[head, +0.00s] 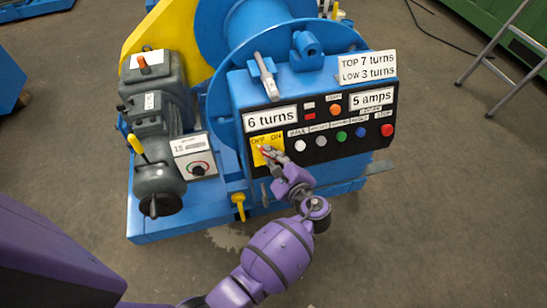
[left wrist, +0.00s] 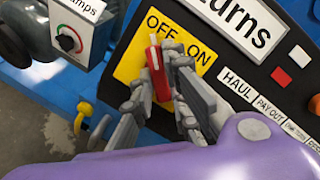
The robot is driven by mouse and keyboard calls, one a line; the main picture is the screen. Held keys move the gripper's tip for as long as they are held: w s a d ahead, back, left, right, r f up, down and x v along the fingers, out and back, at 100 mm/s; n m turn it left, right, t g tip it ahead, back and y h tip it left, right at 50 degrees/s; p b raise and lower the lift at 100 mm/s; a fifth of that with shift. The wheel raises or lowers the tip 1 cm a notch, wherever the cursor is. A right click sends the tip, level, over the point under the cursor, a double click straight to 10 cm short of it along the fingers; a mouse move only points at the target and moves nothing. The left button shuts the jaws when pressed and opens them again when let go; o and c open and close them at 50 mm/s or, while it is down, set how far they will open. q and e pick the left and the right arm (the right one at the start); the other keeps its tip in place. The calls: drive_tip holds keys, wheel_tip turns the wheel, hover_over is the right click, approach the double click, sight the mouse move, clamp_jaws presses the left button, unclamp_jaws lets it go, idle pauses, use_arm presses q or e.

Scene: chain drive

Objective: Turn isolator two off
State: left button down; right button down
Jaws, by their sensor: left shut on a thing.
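The isolator is a yellow plate (head: 277,139) marked OFF and ON on the blue machine's black control panel, with a red rotary handle (head: 263,150). In the left wrist view the yellow plate (left wrist: 134,62) and the red handle (left wrist: 158,72) show close up. The handle's white-marked end points up towards the OFF word. My left gripper (head: 267,153) is shut on the red handle, with one grey finger on each side of it; it also shows in the left wrist view (left wrist: 157,77). My right gripper is not in view.
To the right on the panel are several push buttons, with a red one (head: 387,130) at the end. A dial box (head: 196,156) and grey motor (head: 155,95) stand left. A yellow-handled lever (head: 239,203) sits below. Floor in front is clear.

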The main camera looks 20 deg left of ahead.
use_arm(q)
drive_tip(key=c, duration=1.7)
unclamp_jaws()
drive_tip(key=v, duration=1.2)
drive_tip(key=shift+r, duration=0.15)
